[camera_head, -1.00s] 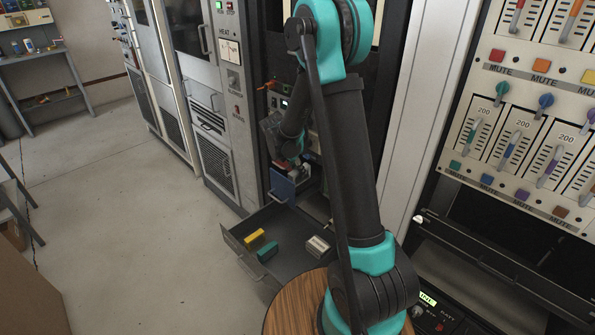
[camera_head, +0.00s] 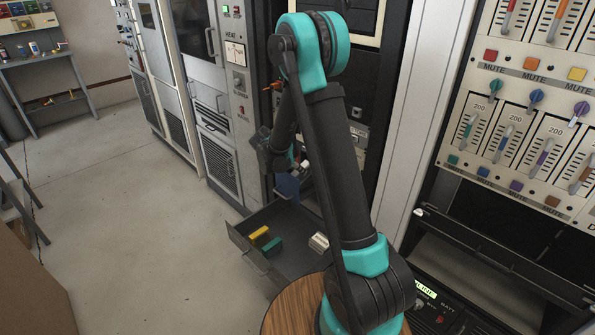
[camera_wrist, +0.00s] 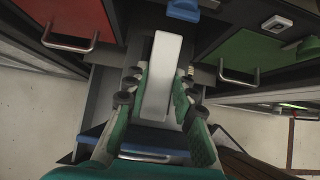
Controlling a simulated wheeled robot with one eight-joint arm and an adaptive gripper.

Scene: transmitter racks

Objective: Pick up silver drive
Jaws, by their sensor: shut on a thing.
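My gripper (camera_wrist: 160,98) is shut on a pale silver-white block, the silver drive (camera_wrist: 163,60), in the wrist view. The green fingers lie along its two long sides. In the head view my gripper (camera_head: 297,166) is small and partly hidden by my arm, above the far end of an open grey drawer (camera_head: 252,254). The held block is hard to make out there.
The drawer holds a yellow block (camera_head: 259,233), a green block (camera_head: 271,245) and a pale block (camera_head: 319,242). A blue panel (camera_head: 288,187) is just below my gripper. Red (camera_wrist: 62,22) and green (camera_wrist: 240,52) handled panels flank it. Open floor lies left.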

